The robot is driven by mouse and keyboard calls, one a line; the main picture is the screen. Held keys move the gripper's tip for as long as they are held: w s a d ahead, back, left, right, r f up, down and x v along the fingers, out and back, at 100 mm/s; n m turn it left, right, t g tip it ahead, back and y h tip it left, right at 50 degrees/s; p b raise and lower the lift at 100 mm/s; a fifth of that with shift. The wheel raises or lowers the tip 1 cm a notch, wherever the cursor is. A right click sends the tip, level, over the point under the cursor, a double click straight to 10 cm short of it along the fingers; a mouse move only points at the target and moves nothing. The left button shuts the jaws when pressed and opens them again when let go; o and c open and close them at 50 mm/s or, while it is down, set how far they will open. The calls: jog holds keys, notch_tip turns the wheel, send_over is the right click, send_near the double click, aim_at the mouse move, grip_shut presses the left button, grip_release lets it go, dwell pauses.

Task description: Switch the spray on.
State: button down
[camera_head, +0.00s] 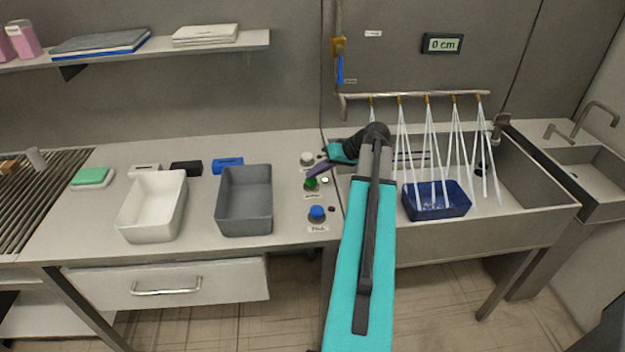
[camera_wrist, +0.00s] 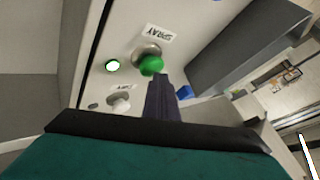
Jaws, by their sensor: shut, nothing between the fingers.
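The green spray button (camera_head: 310,183) is on the counter left of the sink. It also shows in the wrist view (camera_wrist: 151,65), beside the label SPRAY (camera_wrist: 156,38). White water streams (camera_head: 430,150) fall from the spray bar (camera_head: 420,95) into the sink and the dark blue crate (camera_head: 437,213).
A white button (camera_head: 307,158) and a blue button (camera_head: 317,212) flank the green one. The blue button's lamp (camera_head: 332,209) is dark. A white bin (camera_head: 152,228) and a grey bin (camera_head: 245,222) stand to the left. The display (camera_head: 442,44) reads 0 cm.

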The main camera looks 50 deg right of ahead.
aim_at(315, 180)
jog(key=shift+r+p, duration=1.35)
jog(key=shift+r, duration=1.7)
